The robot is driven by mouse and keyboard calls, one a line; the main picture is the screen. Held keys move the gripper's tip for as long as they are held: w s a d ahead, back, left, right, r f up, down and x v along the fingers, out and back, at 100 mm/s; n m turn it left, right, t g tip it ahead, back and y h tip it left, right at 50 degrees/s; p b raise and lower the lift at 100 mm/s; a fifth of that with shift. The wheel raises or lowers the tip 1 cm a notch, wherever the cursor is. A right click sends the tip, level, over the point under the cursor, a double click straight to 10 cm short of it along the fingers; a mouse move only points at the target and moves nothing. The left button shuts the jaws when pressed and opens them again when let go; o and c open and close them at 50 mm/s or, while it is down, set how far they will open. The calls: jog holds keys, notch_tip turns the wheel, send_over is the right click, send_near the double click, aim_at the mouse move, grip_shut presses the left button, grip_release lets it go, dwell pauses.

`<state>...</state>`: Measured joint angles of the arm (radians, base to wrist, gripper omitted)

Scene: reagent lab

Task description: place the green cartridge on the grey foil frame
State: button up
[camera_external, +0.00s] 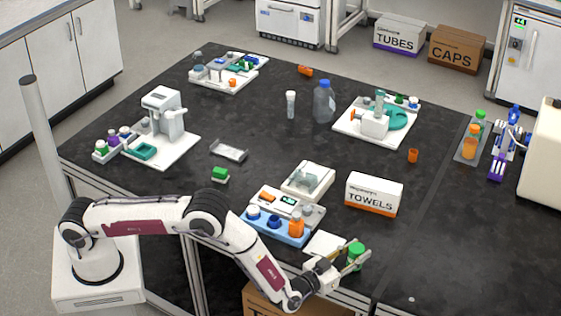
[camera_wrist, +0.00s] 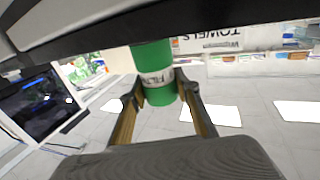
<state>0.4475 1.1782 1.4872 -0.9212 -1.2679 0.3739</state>
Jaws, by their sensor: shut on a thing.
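The green cartridge (camera_external: 356,250), a green cylinder with a white label band, is held upright at the table's front edge. It also shows in the wrist view (camera_wrist: 155,78). My gripper (camera_external: 350,259) is shut on it, with one finger on each side in the wrist view (camera_wrist: 162,95). The grey foil frame (camera_external: 229,150) appears to be the small grey tray lying flat at the left of the table, far from my gripper. Its inside is too small to make out.
A towels box (camera_external: 374,194), a white scale-like device (camera_external: 307,181) and a blue rack (camera_external: 272,234) with bottles stand near my gripper. A small green block (camera_external: 220,174) lies in front of the grey tray. The table's middle is mostly clear, with a tall bottle (camera_external: 323,103) farther back.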

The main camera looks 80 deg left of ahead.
aim_at(354, 263)
jog(key=shift+f, duration=0.3)
jog(key=shift+f, duration=0.15)
jog(key=o, duration=1.1)
jog(key=shift+o, duration=0.2)
jog(key=shift+s, duration=0.1)
jog(key=v, duration=0.6)
jog(key=shift+d+f, duration=0.3)
jog(key=shift+f, duration=0.05)
jog(key=shift+s+d, duration=0.25)
jog(key=shift+s, duration=0.35)
jog(key=shift+r, duration=0.15)
